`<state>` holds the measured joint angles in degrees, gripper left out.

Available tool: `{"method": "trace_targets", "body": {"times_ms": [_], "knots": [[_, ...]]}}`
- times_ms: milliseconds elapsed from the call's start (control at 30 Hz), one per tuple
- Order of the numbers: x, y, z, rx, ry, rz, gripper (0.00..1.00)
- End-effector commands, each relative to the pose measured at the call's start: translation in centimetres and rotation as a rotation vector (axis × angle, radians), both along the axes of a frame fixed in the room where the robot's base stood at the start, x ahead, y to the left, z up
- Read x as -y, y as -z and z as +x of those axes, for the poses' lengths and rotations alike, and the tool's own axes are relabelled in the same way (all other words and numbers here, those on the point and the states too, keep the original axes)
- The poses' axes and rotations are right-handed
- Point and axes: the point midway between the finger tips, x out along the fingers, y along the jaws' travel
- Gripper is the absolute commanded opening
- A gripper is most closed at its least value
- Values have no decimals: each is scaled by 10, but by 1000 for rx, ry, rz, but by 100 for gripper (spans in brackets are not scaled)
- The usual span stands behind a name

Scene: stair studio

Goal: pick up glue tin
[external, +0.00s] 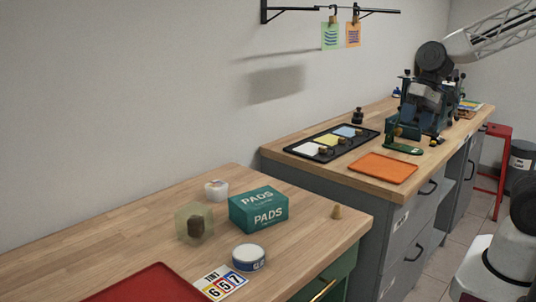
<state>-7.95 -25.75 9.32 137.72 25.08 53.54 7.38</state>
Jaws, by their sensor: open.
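A low round tin (249,257) with a white top and a blue-grey label stands upright on the near wooden bench, right of centre. It looks like the glue tin, but its label is too small to read surely. My gripper (420,116) is at the upper right, over the far bench and well away from the tin. It is open and holds nothing that I can see. Its fingers are hard to make out against a dark green machine.
Around the tin are a green PADS box (259,208), a translucent block (195,223), a white tub (216,190), a number card (220,283) and a red tray (150,285). The far bench holds a black tray (333,143) and an orange mat (382,168).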

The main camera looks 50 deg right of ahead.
Motion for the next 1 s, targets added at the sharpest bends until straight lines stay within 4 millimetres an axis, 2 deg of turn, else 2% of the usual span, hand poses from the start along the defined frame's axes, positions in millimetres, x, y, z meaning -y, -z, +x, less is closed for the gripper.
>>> {"method": "trace_targets", "body": {"times_ms": [200,633,1000], "knots": [[-62,14,34,-121,91,161,100],[-186,49,91,-394,315,427,100],[-294,99,128,-646,545,592,100]]}}
